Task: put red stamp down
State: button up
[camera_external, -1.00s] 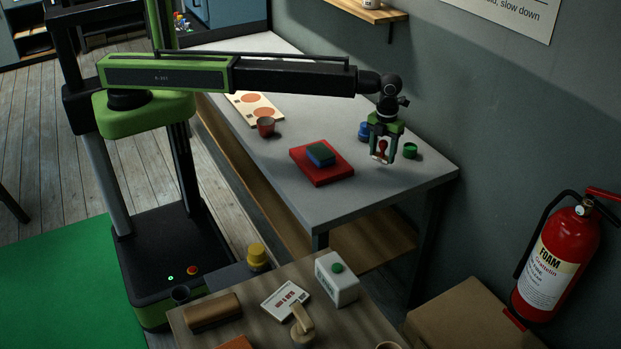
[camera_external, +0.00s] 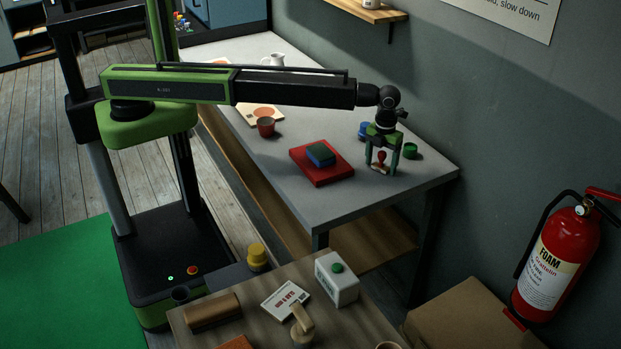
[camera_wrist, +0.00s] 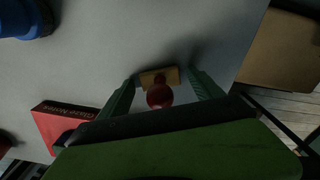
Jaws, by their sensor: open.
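The red stamp (camera_external: 381,160) stands upright on the grey table (camera_external: 340,205) near its right end. It has a round red handle and a pale wooden base, which show in the wrist view (camera_wrist: 160,92). My gripper (camera_external: 382,168) is open around the stamp, with one finger on each side. In the wrist view (camera_wrist: 163,88) there are gaps between the fingers and the stamp. The stamp's base appears to rest on the table.
A blue pot (camera_external: 364,130) and a green pot (camera_external: 410,150) stand close behind my gripper. A red book (camera_external: 335,175) with a blue and green block (camera_external: 320,154) on it lies to the left. A red cup (camera_external: 266,127) is farther left. The table's front right edge is near and clear.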

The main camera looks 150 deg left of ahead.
notch_tip(320, 180, up, 13)
jog(key=p, duration=1.2)
jog(key=shift+f, duration=0.3)
jog(key=w+d+n, duration=0.2)
jog(key=w+d, duration=0.1)
jog(key=d, duration=0.8)
jog(key=w+d+n, duration=0.2)
jog(key=w+d, duration=0.1)
jog(key=d, duration=0.9)
jog(key=w+d+n, duration=0.2)
jog(key=w+d, duration=0.1)
jog(key=d, duration=0.8)
jog(key=s+d+n, duration=0.2)
jog(key=s+d, duration=0.1)
jog(key=d, duration=0.8)
jog(key=s+d+n, duration=0.3)
jog(key=d, duration=0.8)
jog(key=s+d+n, duration=0.2)
jog(key=s+d, duration=0.1)
jog(key=d, duration=0.9)
jog(key=shift+n, duration=0.3)
